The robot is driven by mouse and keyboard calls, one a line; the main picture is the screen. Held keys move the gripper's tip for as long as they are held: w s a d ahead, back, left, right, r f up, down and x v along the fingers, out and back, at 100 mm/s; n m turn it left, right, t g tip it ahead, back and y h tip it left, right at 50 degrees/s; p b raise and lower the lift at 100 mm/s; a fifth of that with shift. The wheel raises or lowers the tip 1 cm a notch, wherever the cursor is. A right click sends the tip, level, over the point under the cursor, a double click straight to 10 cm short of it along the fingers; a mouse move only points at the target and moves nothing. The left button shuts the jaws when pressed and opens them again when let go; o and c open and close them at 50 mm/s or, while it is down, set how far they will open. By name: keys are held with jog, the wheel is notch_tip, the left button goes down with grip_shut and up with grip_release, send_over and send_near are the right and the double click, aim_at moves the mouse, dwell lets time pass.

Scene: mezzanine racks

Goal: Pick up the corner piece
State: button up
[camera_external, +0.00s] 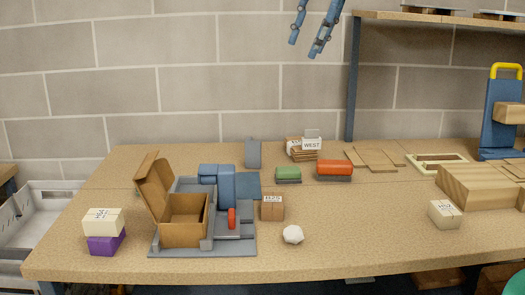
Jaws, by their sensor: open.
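My gripper (304,48) hangs at the top of the view, high above the table and apart from everything on it. Its two blue fingers are spread, with nothing between them. I cannot tell for sure which thing is the corner piece. A small white faceted piece (293,235) lies alone near the front middle of the table. A grey upright piece (253,154) stands at the back, left of the middle. A grey and blue assembly (228,188) with an open brown box (184,212) stands on a grey base at the front left.
The wooden table (360,235) has free room at front centre. A cream box on a purple block (106,246) stands at left. Green (288,173) and red (334,168) pieces lie at the back. A small labelled box (445,214) and wooden blocks (480,190) stand at right, below a shelf (440,18).

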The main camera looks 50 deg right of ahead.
jog(key=w+d+f+m, duration=0.4)
jog(key=w+d, duration=0.2)
jog(key=w, duration=0.4)
jog(key=m+y, duration=0.2)
jog(key=m, duration=1)
send_over(259, 142)
jog(key=s+d, duration=0.3)
jog(key=s, duration=0.1)
notch_tip(259, 142, down, 22)
jog(key=shift+a+p, duration=0.15)
jog(key=shift+p, duration=0.25)
jog(key=shift+f, duration=0.1)
jog(key=shift+b+x, duration=0.55)
jog(key=shift+x, duration=3.7)
jog(key=shift+s+f+g+h, duration=0.15)
jog(key=shift+f+g+h, duration=0.05)
jog(key=shift+g+h, duration=0.1)
jog(key=shift+b+x, duration=0.55)
jog(key=shift+x, duration=1.95)
